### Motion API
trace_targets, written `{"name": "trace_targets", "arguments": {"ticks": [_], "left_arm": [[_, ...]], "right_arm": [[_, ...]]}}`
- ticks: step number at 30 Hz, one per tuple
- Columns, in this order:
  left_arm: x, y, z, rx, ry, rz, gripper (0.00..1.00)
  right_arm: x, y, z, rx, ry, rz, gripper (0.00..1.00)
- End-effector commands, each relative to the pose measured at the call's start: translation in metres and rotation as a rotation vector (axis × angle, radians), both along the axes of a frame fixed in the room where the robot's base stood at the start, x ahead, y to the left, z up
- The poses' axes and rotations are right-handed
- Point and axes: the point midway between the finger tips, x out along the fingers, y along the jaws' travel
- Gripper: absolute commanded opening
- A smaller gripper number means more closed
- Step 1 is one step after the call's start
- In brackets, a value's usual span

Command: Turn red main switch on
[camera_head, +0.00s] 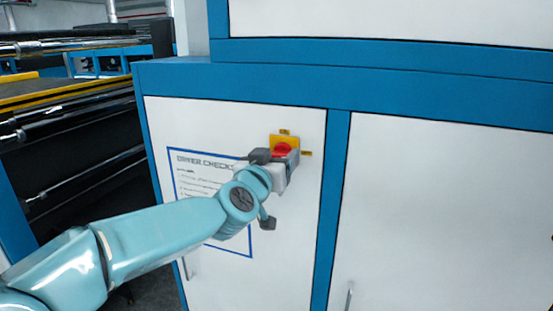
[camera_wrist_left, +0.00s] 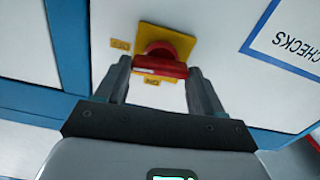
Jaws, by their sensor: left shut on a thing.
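The red main switch (camera_head: 283,149) is a red knob on a yellow plate (camera_head: 276,139) on a white cabinet door. In the left wrist view the red switch (camera_wrist_left: 160,64) has a bar handle that lies nearly crosswise in the picture, slightly tilted. The yellow plate (camera_wrist_left: 178,39) shows behind it, with small yellow labels at its left and below. My left gripper (camera_head: 284,160) is at the switch and hides part of it in the head view. In the wrist view the left fingers (camera_wrist_left: 160,70) are shut on the two ends of the red handle. My right gripper is not in view.
A blue-framed sheet headed with "CHECKS" (camera_head: 187,172) is on the same door, partly behind my left arm. A second white door (camera_head: 440,210) with a handle is to the right. Rollers and dark machine parts (camera_head: 75,120) stand at the left.

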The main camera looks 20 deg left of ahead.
Motion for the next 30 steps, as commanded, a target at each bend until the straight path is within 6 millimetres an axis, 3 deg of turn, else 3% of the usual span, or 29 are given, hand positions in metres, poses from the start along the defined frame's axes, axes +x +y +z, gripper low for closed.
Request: {"name": "trace_targets", "arguments": {"ticks": [30], "left_arm": [[0.000,0.003,-0.005,-0.936,0.035,-0.001,0.38]], "right_arm": [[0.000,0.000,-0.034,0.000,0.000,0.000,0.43]]}}
